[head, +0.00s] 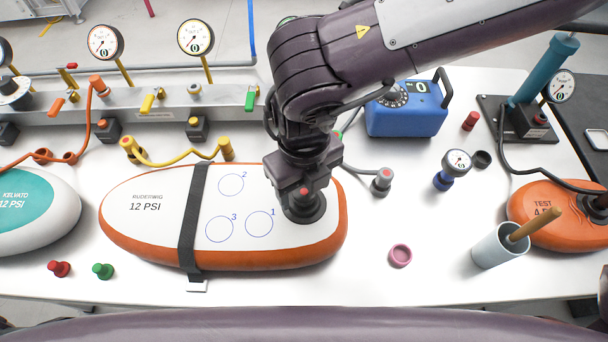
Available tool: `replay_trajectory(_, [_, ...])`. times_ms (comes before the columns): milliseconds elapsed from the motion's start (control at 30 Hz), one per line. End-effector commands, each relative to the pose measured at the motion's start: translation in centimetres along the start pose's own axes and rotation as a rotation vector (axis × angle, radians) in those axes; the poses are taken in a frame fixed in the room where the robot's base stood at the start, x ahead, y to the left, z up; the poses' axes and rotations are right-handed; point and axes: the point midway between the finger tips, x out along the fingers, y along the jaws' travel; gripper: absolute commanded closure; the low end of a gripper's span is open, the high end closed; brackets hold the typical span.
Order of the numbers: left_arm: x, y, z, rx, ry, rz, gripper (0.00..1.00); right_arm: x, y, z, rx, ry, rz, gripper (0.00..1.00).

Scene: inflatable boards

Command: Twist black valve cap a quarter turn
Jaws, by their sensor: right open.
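My right gripper (302,192) points down over the right end of the white and orange board marked 12 PSI (150,222). It is open, with its jaws around or just above a dark round valve fitting (310,216) on the board's top. The gripper hides most of this fitting, and I cannot tell whether the jaws touch it. A small black cap (482,159) lies apart on the table to the right, beside a blue-based gauge. My left gripper is not in view.
A dark strap (192,220) crosses the board. A grey hose connector (381,182) stands right of the gripper, near a blue pump box (405,112). A pink ring (400,255) and a cup with a wooden handle (499,246) stand front right. Red (59,268) and green (103,270) caps lie front left.

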Motion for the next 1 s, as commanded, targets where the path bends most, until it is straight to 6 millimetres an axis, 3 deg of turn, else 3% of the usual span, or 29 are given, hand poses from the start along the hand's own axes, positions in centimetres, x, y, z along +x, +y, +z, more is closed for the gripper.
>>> replay_trajectory(200, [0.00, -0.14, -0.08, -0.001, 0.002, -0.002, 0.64, 0.02, 0.02, 0.02, 0.000, 0.000, 0.001, 0.41])
replay_trajectory(533, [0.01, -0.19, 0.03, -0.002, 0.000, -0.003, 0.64, -0.01, 0.03, 0.01, -0.001, 0.000, 0.001, 0.84])
replay_trajectory(567, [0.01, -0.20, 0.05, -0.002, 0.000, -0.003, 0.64, 0.00, 0.03, 0.01, -0.001, 0.000, 0.001, 0.66])
replay_trajectory(700, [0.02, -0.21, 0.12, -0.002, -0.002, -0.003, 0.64, -0.01, 0.03, 0.01, -0.001, 0.000, 0.001, 0.84])
replay_trajectory(833, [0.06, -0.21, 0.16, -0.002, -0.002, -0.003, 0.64, 0.01, 0.05, 0.01, -0.036, 0.000, 0.001, 0.85])
replay_trajectory(1000, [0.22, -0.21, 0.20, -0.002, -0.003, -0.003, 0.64, 0.04, 0.12, 0.02, -0.252, -0.001, 0.003, 0.85])
